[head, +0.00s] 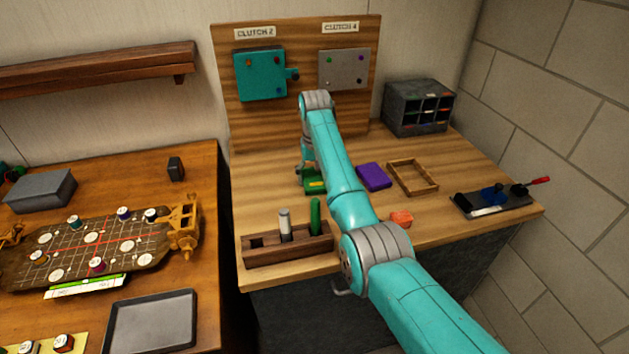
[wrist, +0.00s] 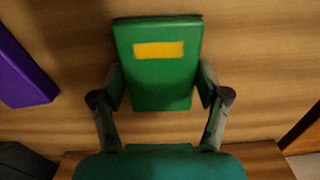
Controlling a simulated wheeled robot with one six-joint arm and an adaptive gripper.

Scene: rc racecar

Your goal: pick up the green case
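The green case (wrist: 158,75) has a yellow label on its top. In the wrist view it lies between the two fingers of my gripper (wrist: 160,88), one at each side and very close to it. I cannot tell whether the pads press on it. In the head view the green case (head: 313,188) is at the table, left of the purple case, partly hidden by my gripper (head: 309,167) above it.
A purple case (head: 373,177), a wooden frame (head: 433,187) and an orange block (head: 401,218) lie to the right. A wooden rack (head: 262,257) holds two cylinders at the front. A backboard (head: 297,35) and a grey organizer (head: 394,119) stand behind.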

